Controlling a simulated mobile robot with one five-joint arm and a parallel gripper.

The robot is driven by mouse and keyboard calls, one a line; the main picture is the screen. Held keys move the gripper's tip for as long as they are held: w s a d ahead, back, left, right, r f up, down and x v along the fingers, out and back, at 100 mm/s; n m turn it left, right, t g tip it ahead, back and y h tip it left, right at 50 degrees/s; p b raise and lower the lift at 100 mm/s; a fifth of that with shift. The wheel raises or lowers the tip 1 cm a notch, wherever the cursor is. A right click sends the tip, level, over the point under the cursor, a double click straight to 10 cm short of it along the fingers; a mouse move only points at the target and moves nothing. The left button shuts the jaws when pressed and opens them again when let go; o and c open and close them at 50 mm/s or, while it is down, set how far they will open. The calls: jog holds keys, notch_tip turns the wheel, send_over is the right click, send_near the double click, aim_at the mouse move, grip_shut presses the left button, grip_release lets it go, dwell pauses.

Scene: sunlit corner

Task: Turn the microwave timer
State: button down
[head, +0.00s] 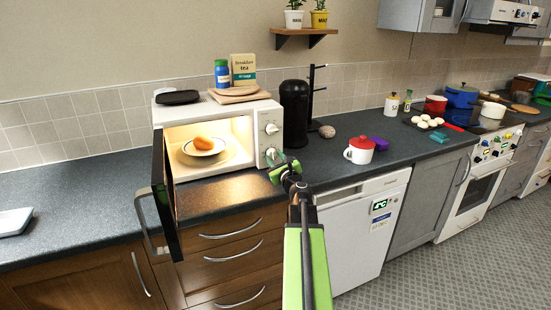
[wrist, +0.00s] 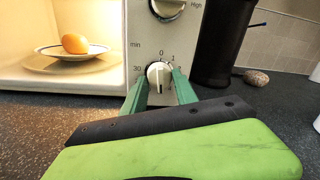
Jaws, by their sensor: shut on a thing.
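The white microwave (head: 262,112) stands on the dark counter with its door (head: 168,190) swung wide open at the left. Its lit inside holds a plate (head: 188,158) with a round orange-brown food item (head: 203,142). The lower dial on its panel is the timer knob (wrist: 159,74), with "min", 0 and 30 printed around it. My gripper (wrist: 160,88) has its green fingers on both sides of this knob and is shut on it. The knob's pointer stripe is roughly vertical. The upper knob (wrist: 167,7) is above, partly cut off.
A black cylinder (head: 295,112) stands close right of the microwave.

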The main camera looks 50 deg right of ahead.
jog(key=shift+m, duration=0.3)
jog(key=c, duration=1)
grip_release()
jog(key=shift+o, duration=0.2)
